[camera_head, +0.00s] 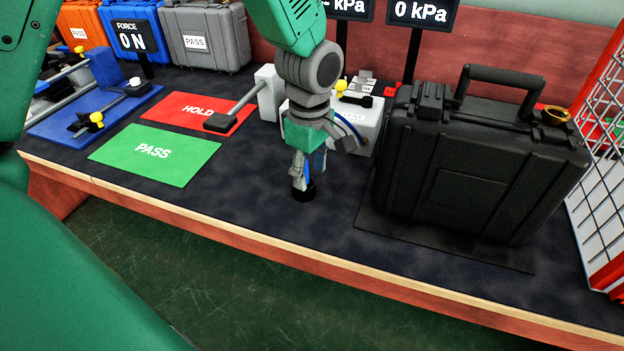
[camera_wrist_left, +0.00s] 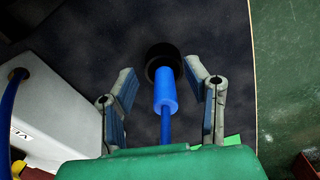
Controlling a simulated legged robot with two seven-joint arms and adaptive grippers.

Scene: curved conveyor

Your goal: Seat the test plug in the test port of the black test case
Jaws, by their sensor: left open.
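The black test case (camera_head: 450,170) stands upright on a dark mat at the right of the bench, handle up. A brass ring fitting (camera_head: 556,115), which looks like the test port, is at its top right corner. The test plug (camera_wrist_left: 165,90) is blue with a black round end (camera_wrist_left: 163,62), and a blue hose runs back from it. My left gripper (camera_wrist_left: 160,82) is open, with a finger on either side of the plug and visible gaps. In the head view my left gripper (camera_head: 303,178) points down, left of the case, and partly hides the plug.
A white box (camera_head: 362,115) with a blue hose stands behind the gripper, beside the case. Green PASS (camera_head: 152,153) and red HOLD (camera_head: 198,109) mats lie to the left. A wire rack (camera_head: 600,150) stands at the far right. The bench front is clear.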

